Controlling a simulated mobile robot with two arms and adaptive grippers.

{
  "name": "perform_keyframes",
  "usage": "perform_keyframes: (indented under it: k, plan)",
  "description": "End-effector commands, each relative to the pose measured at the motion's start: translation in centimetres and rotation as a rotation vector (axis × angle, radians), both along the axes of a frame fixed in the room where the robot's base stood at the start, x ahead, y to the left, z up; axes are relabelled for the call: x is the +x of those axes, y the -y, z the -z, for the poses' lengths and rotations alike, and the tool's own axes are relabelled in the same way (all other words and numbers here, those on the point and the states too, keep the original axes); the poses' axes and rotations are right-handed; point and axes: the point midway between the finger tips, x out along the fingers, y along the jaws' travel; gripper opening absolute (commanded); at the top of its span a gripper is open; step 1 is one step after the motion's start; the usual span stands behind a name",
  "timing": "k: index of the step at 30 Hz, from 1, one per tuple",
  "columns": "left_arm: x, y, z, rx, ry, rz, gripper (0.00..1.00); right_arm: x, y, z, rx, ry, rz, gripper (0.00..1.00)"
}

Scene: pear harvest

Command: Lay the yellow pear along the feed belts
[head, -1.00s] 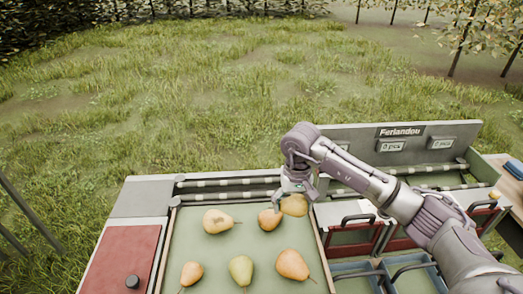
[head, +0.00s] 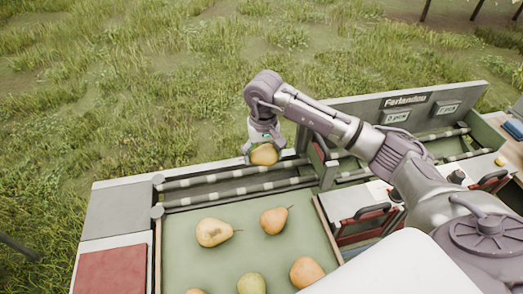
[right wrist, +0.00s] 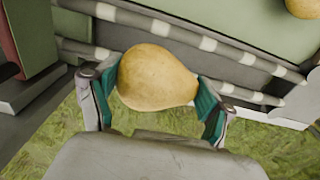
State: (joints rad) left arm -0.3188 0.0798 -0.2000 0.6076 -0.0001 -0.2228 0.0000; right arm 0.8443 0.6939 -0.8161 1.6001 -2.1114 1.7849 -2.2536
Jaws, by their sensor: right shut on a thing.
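The yellow pear (head: 264,155) is held in my right gripper (head: 263,152), above the far side of the feed belts (head: 236,190). In the right wrist view the pear (right wrist: 155,77) sits between the two green-padded fingers of the right gripper (right wrist: 155,95), its narrow end towards the right finger. The belts (right wrist: 190,36) show there as two striped lines beyond the pear. In the head view the belts run left to right behind the green tray. Whether the pear touches a belt I cannot tell. My left gripper is not in view.
Several other pears, such as a pale one (head: 213,232) and an orange one (head: 274,220), lie on the green tray (head: 180,262). A grey panel marked Ferlandou (head: 350,108) stands to the right. A red panel (head: 110,270) is at the front left. Grass lies beyond the belts.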

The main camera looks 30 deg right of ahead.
Motion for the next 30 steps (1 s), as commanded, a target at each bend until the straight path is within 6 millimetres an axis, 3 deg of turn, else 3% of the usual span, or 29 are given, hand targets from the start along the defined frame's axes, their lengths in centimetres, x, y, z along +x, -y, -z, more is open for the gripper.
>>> perform_keyframes:
  k: [4, 12, 21, 30]
  plan:
    - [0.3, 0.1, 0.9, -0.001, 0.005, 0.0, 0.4, 0.0, -0.1, 1.7, 0.001, -0.002, -0.001, 0.4]
    - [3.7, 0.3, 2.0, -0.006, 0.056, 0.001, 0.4, 0.0, 0.0, 4.4, 0.001, -0.001, 0.0, 0.4]
    - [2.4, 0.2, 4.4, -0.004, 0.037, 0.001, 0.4, 0.0, 0.0, 6.9, 0.0, 0.0, -0.001, 0.4]
    - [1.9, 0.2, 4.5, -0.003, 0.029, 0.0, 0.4, 0.0, 0.0, 7.0, 0.001, 0.0, 0.0, 0.4]
